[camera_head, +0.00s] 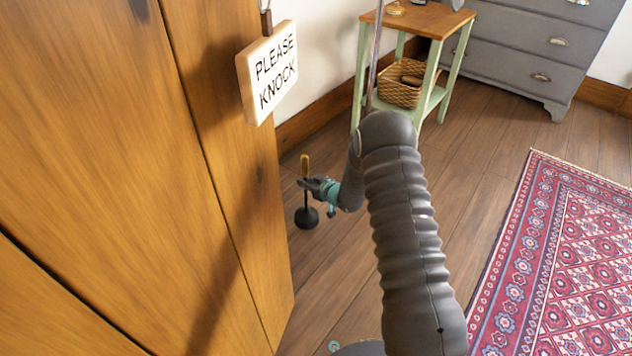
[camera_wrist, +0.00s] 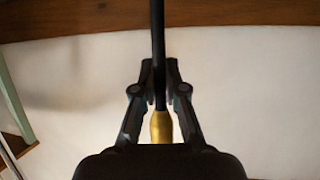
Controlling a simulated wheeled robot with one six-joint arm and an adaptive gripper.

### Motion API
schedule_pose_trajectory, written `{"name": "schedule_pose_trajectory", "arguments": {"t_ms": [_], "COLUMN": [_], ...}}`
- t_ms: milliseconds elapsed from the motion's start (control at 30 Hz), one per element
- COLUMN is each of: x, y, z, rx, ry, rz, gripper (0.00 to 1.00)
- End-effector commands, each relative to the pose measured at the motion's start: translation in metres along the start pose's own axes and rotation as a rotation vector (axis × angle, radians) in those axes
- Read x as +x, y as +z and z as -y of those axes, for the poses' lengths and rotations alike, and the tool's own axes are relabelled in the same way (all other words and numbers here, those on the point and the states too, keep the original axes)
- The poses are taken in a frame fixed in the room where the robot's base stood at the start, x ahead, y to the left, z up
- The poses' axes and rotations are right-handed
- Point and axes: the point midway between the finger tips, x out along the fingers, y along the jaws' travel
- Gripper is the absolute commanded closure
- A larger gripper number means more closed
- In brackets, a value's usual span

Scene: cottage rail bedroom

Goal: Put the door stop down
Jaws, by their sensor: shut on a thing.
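The door stop has a black round base (camera_head: 306,218), a thin black rod and a gold handle (camera_head: 305,166). It stands upright beside the wooden door in the head view. My gripper (camera_head: 309,184) is shut on the rod just below the gold handle. In the wrist view my gripper (camera_wrist: 159,72) has a finger on each side of the black rod (camera_wrist: 157,35), with the gold handle (camera_wrist: 161,127) between the finger links. The base is outside the wrist view. I cannot tell whether the base touches the floor or hangs just above it.
The wooden door (camera_head: 110,150) with a "PLEASE KNOCK" sign (camera_head: 267,72) is close on the left. A green side table (camera_head: 440,20) with a basket (camera_head: 402,82) and a grey dresser (camera_head: 535,50) stand behind. A red patterned rug (camera_head: 560,270) lies right. Bare floor (camera_head: 480,150) lies between.

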Motion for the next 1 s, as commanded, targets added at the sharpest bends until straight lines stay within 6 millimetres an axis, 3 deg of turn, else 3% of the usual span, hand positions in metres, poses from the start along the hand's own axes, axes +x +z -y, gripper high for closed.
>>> {"name": "schedule_pose_trajectory", "arguments": {"t_ms": [267,667,1000], "x": [0.015,0.029,0.030], "y": [-0.001,0.035,0.037], "z": [0.005,0.005,0.005], "rx": [-0.002,-0.002,-0.002], "ry": [0.002,0.001,0.001], "rz": [-0.007,-0.006,-0.007], "gripper": [1.00,1.00,1.00]}}
